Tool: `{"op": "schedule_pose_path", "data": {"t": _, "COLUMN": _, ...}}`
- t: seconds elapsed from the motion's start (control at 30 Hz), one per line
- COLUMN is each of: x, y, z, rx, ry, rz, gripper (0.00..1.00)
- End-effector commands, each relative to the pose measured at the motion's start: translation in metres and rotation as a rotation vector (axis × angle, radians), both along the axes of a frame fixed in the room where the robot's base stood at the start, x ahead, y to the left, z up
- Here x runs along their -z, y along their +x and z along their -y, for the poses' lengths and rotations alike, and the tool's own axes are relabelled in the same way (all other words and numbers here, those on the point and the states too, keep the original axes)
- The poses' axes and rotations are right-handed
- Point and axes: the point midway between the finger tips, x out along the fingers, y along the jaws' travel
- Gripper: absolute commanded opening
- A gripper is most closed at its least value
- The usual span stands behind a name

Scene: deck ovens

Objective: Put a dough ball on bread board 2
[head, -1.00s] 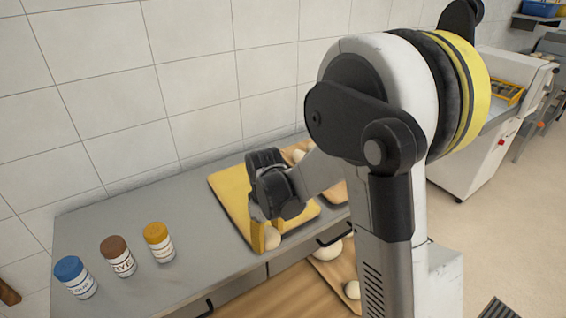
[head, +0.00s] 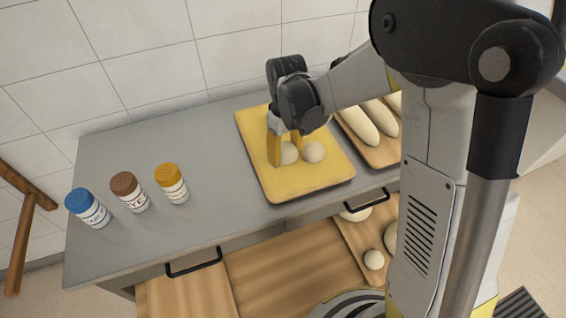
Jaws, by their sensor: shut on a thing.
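A yellow board (head: 305,184) lies on the grey counter. My gripper (head: 286,152) points down over its middle, with its yellow fingers shut on a pale dough ball (head: 289,154). The held ball is at or just above the board surface; I cannot tell whether it touches. A second dough ball (head: 313,152) sits on the board just right of the held one. I see no number on the boards, so I cannot tell which is bread board 2.
A wooden board (head: 384,153) with long loaves lies to the right, partly behind my arm. Blue (head: 88,208), brown (head: 129,192) and yellow-capped (head: 171,183) jars stand at left. Below the counter front, a lower wooden board (head: 352,232) carries more dough. The counter's middle is clear.

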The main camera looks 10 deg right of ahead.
Motion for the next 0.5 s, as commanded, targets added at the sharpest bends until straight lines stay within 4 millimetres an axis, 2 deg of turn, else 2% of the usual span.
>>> {"op": "schedule_pose_path", "data": {"t": 0.17, "x": 0.009, "y": 0.008, "z": -0.008, "rx": -0.001, "ry": 0.000, "rz": 0.000, "gripper": 0.31}}
{"op": "schedule_pose_path", "data": {"t": 0.4, "x": 0.043, "y": 0.008, "z": -0.008, "rx": 0.000, "ry": 0.000, "rz": 0.000, "gripper": 0.31}}
{"op": "schedule_pose_path", "data": {"t": 0.5, "x": 0.048, "y": 0.008, "z": -0.008, "rx": 0.000, "ry": 0.000, "rz": 0.000, "gripper": 0.31}}
